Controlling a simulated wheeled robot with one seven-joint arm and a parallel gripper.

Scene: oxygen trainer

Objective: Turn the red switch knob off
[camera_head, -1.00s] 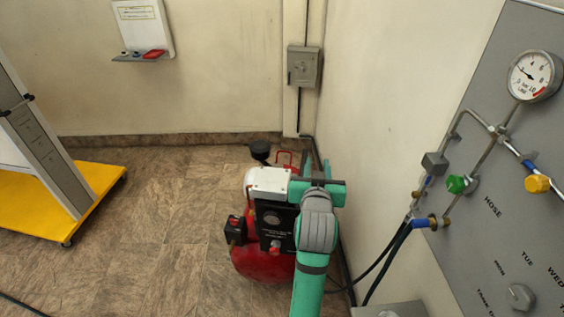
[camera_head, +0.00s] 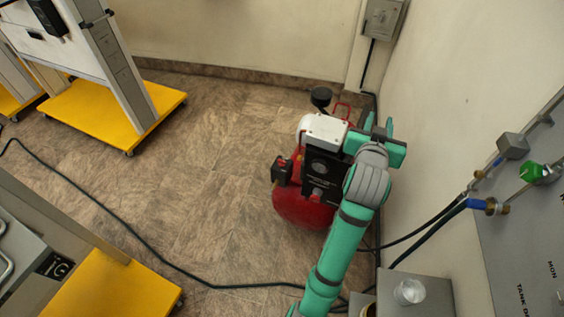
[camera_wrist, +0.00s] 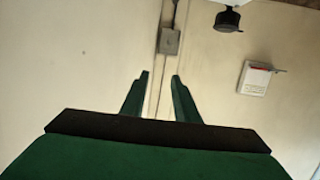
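A red air compressor (camera_head: 300,208) with a white and black top stands on the floor by the right wall. A small black switch box (camera_head: 283,172) on its left side carries a small red part (camera_head: 282,161), which looks like the red knob; its setting is too small to tell. My gripper (camera_head: 378,122) is beside the compressor's top, to its right in the head view, and seems apart from it. In the wrist view my gripper (camera_wrist: 160,74) is open, with nothing between its fingers. The red part is not visible there.
A grey wall box (camera_head: 383,18) is on the back wall, also visible in the wrist view (camera_wrist: 170,41). The panel (camera_head: 530,220) with hoses and valves is on the right. Yellow-based stands (camera_head: 100,115) are at the left. Open floor with a cable lies between.

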